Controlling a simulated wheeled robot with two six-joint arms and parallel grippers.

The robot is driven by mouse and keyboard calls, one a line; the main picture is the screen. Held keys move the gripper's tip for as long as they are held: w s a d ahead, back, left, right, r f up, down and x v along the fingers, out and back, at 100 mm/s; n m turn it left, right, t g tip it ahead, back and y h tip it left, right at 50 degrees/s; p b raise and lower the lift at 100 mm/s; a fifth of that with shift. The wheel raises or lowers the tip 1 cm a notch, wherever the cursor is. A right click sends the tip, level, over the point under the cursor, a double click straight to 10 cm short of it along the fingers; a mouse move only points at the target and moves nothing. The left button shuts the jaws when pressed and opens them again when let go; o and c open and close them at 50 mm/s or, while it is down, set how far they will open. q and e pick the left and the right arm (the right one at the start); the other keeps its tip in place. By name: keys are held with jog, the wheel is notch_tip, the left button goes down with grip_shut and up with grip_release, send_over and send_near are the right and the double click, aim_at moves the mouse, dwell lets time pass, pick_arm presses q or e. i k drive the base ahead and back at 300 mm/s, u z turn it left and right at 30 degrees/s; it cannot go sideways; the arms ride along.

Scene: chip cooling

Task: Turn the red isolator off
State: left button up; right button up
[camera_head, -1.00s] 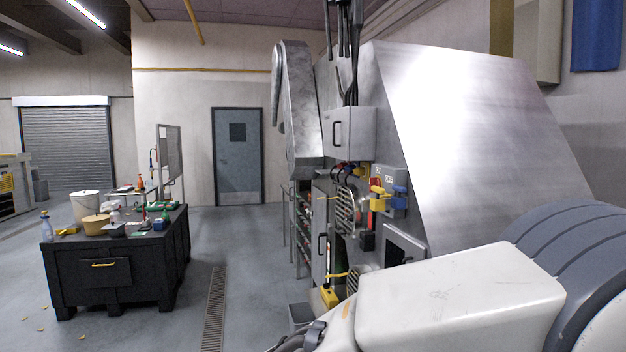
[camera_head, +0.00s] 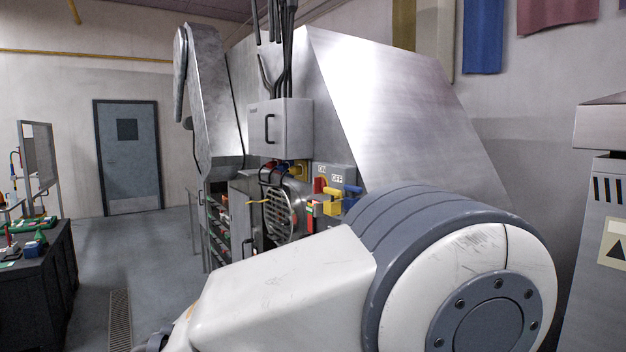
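A grey switch box (camera_head: 343,172) with small pale labels is on the side of the large metal machine, in the middle of the head view. A red handle (camera_head: 318,186) shows at its left side, with a yellow handle (camera_head: 332,207) and a blue handle (camera_head: 352,190) beside it. They are small, so I cannot tell the red one's exact position. My white and grey arm crosses in front of the machine, below the switch box, and hides its lower part. Neither of my grippers shows.
A grey cabinet (camera_head: 281,128) with cables above it and a round grille (camera_head: 280,212) are left of the switches. A dark workbench (camera_head: 40,290) stands at far left, with open floor (camera_head: 150,250) between. A grey unit (camera_head: 600,240) stands at right.

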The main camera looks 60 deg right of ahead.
aim_at(319, 183)
jog(key=z, duration=0.65)
jog(key=i, duration=0.9)
jog(key=z, duration=0.8)
